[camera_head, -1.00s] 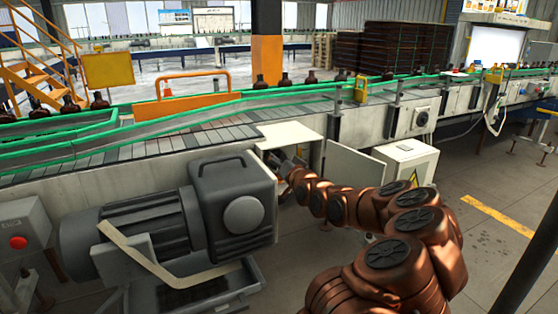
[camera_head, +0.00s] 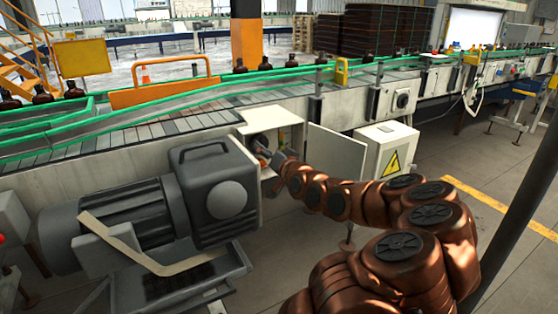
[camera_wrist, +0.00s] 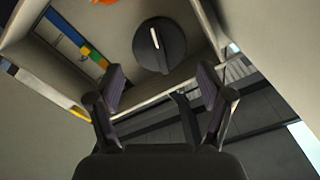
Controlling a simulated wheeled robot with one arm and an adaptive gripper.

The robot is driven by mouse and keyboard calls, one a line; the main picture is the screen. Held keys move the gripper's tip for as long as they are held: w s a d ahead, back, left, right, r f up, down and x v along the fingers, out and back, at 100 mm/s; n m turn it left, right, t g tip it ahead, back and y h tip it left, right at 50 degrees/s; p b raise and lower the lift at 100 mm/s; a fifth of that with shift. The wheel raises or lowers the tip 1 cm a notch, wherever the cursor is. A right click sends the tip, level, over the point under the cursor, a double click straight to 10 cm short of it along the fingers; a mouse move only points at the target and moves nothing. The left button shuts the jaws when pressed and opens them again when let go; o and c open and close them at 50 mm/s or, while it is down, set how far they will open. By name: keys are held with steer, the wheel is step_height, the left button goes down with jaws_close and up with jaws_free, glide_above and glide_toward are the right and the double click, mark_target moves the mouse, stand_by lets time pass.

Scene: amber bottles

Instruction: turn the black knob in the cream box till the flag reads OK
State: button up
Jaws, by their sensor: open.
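The cream box (camera_head: 270,119) stands open at the conveyor's side, its door (camera_head: 337,152) swung out to the right. In the wrist view the black knob (camera_wrist: 160,46) sits on the box's inner back wall, its white pointer line near upright in the picture. My gripper (camera_wrist: 164,88) is open and empty, its fingertips apart just below the knob in the picture and not around it. In the head view my gripper (camera_head: 273,158) is at the box's mouth. A blue, yellow and green strip (camera_wrist: 78,40) shows left of the knob. I cannot read OK on any flag.
A grey motor (camera_head: 150,208) stands close left of the box. A cream cabinet with a yellow warning sign (camera_head: 386,150) stands to the right, beyond the door. The conveyor (camera_head: 170,127) with green rails runs behind. Grey floor lies open at the right.

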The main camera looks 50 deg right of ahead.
steer(key=v, duration=0.6)
steer(key=shift+s, duration=0.2)
steer(key=shift+a, duration=0.15)
stand_by(0.6)
